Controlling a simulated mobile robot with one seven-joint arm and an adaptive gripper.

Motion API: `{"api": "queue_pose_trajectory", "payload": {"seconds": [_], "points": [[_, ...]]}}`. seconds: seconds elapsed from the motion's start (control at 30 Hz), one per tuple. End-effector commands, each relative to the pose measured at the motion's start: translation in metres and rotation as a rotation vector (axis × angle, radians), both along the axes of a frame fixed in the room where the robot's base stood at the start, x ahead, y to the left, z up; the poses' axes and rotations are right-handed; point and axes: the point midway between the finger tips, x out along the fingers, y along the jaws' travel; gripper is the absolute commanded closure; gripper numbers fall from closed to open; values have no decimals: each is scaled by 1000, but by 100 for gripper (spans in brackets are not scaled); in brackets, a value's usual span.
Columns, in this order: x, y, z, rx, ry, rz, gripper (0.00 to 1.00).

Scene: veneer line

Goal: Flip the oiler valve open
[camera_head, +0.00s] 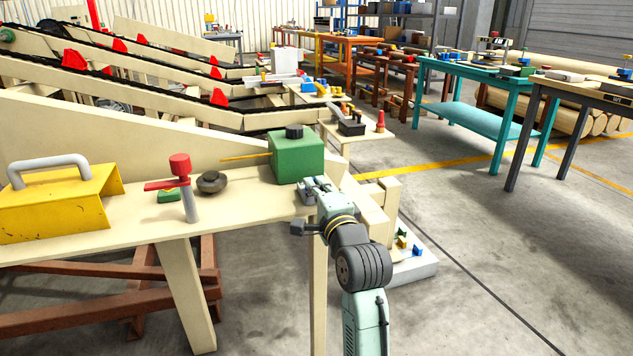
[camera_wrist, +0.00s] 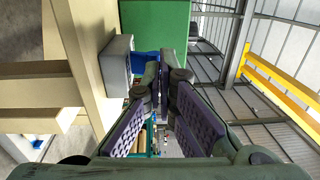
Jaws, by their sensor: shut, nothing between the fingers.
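A green box (camera_head: 297,158) with a dark cap (camera_head: 294,131) stands on the right end of the cream bench. A thin yellow rod (camera_head: 246,157) points left from it. I take this box for the oiler; a valve lever cannot be made out on it. My gripper (camera_head: 313,187) is shut and empty, just in front of the box's lower right side. In the wrist view the fingers (camera_wrist: 165,88) converge, with a green surface (camera_wrist: 188,28) beyond them and a grey block (camera_wrist: 116,64) with a blue part (camera_wrist: 145,62) to the left.
A red-topped grey post (camera_head: 188,190) with a red lever, a dark round knob (camera_head: 211,182) and a yellow block with a grey handle (camera_head: 60,205) stand further left on the bench (camera_head: 130,229). Cream beams lie close by my gripper. Open floor (camera_head: 480,260) lies to the right.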

Motion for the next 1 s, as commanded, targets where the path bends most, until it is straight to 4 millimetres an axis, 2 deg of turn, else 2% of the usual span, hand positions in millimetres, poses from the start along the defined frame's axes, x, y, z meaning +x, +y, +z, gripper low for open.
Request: {"api": "queue_pose_trajectory", "payload": {"seconds": [0.63, 1.0], "points": [[4, 2, 11, -36, 113, 1, 100], [11, 4, 20, -87, 275, 1, 100]]}}
